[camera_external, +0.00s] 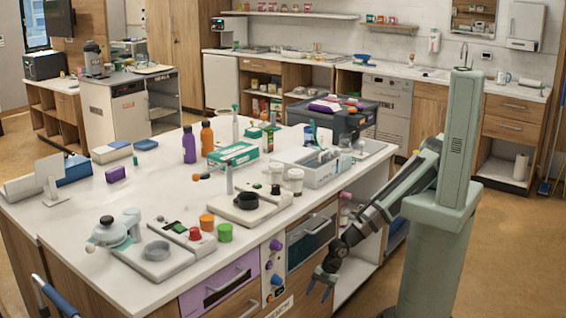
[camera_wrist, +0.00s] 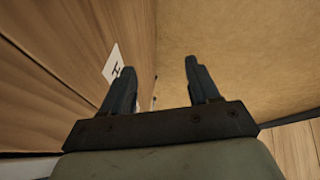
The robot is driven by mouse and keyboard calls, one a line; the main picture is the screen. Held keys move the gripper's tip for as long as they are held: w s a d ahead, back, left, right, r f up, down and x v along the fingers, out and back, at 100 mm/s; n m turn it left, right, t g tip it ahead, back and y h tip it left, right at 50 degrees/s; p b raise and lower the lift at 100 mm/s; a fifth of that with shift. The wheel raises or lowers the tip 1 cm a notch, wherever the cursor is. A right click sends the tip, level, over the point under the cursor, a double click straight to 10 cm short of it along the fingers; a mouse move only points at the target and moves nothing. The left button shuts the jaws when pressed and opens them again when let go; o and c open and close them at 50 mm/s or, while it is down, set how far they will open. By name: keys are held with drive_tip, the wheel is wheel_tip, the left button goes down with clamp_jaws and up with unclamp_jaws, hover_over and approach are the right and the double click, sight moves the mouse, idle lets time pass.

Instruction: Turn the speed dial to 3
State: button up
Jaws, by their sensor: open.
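A narrow control panel (camera_external: 273,272) is set in the front of the white-topped counter. It carries a purple knob (camera_external: 276,244), a blue knob (camera_external: 277,280) and small round parts. Which one is the speed dial, and any numbers, are too small to read. My gripper (camera_external: 321,287) hangs low in front of the counter, right of the panel and apart from it. In the wrist view my gripper (camera_wrist: 160,68) has its two dark fingers spread with nothing between them. No dial shows in the wrist view.
A purple drawer (camera_external: 220,284) is left of the panel, and a dark-glass compartment (camera_external: 311,240) is right of it. Open shelves stand behind my arm. The wrist view shows wood fronts, a white label (camera_wrist: 113,64) and tan floor (camera_wrist: 225,40). The counter top is crowded.

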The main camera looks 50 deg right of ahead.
drive_tip(key=s+a+r+n+g+y, duration=0.15)
drive_tip(key=s+a+r+n, duration=0.25)
drive_tip(key=s+a+r, duration=0.65)
drive_tip(key=s+a+r+n+g+y, duration=0.1)
drive_tip(key=s+a+r+n+y, duration=0.2)
drive_tip(key=s+a+r, duration=0.7)
drive_tip(key=a+r+n+g, duration=0.1)
drive_tip(key=a+r+n, duration=0.2)
drive_tip(key=a+r, duration=0.4)
drive_tip(key=w+r+n+h, duration=0.1)
drive_tip(key=w+r+h, duration=0.1)
drive_tip(key=w+r, duration=0.5)
wheel_tip(320, 180, up, 23)
drive_tip(key=n+t+h, duration=0.1)
drive_tip(key=t+h, duration=0.1)
drive_tip(key=h, duration=0.6)
hover_over(276, 186)
drive_tip(key=shift+g+y, duration=0.25)
wheel_tip(276, 186, down, 13)
drive_tip(key=shift+w+f, duration=0.15)
drive_tip(key=shift+f, duration=0.05)
